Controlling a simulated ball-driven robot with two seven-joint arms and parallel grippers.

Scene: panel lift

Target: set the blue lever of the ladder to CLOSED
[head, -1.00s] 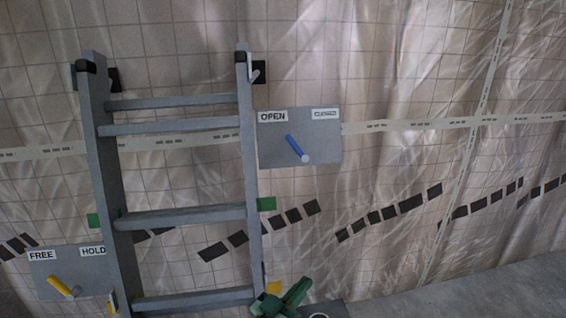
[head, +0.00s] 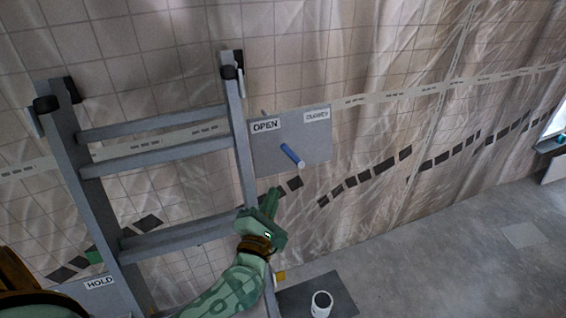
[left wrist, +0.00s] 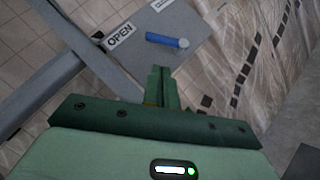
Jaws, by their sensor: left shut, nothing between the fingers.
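The blue lever (head: 291,154) sits on a grey panel (head: 318,147) to the right of the ladder, tilted up-left toward the OPEN label (head: 266,125). The CLOSED label (head: 316,115) is at the panel's upper right. In the left wrist view the lever (left wrist: 165,41) lies ahead of the fingers, beside the OPEN label (left wrist: 119,35). The grey ladder (head: 245,165) leans against the wall. My left gripper (head: 272,197) is shut and empty, below and left of the lever and apart from it. In the left wrist view its fingers (left wrist: 161,80) are together. My right gripper is not in view.
The ladder's right rail is close to my left gripper. A second panel with a HOLD label (head: 100,283) is at lower left. A white cup-like object (head: 321,304) stands on a dark mat (head: 300,296). The floor (head: 450,230) at right is clear.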

